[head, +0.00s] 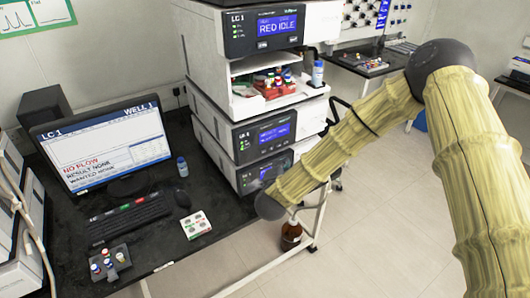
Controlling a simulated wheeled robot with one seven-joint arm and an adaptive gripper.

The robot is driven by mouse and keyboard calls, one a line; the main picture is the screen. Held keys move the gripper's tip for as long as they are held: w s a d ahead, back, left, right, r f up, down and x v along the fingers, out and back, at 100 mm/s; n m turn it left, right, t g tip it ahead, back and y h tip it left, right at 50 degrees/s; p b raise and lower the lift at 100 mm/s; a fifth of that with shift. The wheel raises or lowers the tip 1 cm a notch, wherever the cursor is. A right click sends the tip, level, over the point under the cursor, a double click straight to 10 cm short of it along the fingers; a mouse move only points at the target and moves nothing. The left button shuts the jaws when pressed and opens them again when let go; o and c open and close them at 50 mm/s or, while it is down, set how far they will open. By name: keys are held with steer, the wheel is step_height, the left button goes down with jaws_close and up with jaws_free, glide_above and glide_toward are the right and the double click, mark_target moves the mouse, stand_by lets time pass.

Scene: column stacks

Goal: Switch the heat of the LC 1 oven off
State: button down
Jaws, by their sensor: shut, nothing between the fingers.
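The LC 1 stack stands on the black bench. Its top unit (262,32) is labelled LC 1 and its blue display reads RED IDLE. Below an open bay are a middle unit (268,134) and a lowest unit (246,180), each with a small blue display; their text is too small to read. I cannot tell which unit is the oven. My arm comes in from the right, and its wrist end is in front of the lowest unit. Only a small grey part of my gripper (256,184) shows there, shut; the wrist hides the rest, and contact cannot be told.
The open bay (262,85) holds red and coloured vials. A monitor (103,148) reads LC 1, WELL 1, NO FLOW. A keyboard (128,214), a vial block (110,262) and a white card (196,225) lie on the bench. A brown bottle (291,236) stands below its right edge.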

steer(key=shift+w+a+b, duration=0.25)
steer(key=shift+w+a, duration=0.65)
steer(key=shift+w, duration=0.3)
steer(key=shift+w+a+b, duration=0.2)
steer(key=shift+w+a, duration=0.65)
steer(key=shift+w, duration=0.35)
steer(key=shift+w+a+b, duration=0.35)
steer(key=shift+w+a, duration=0.15)
steer(key=shift+w, duration=0.1)
stand_by(0.8)
steer(key=shift+s+d, duration=0.5)
steer(key=shift+s, duration=0.15)
stand_by(0.4)
steer(key=s+d, duration=0.1)
steer(key=s, duration=0.1)
steer(key=s+d, duration=0.2)
stand_by(0.5)
stand_by(0.5)
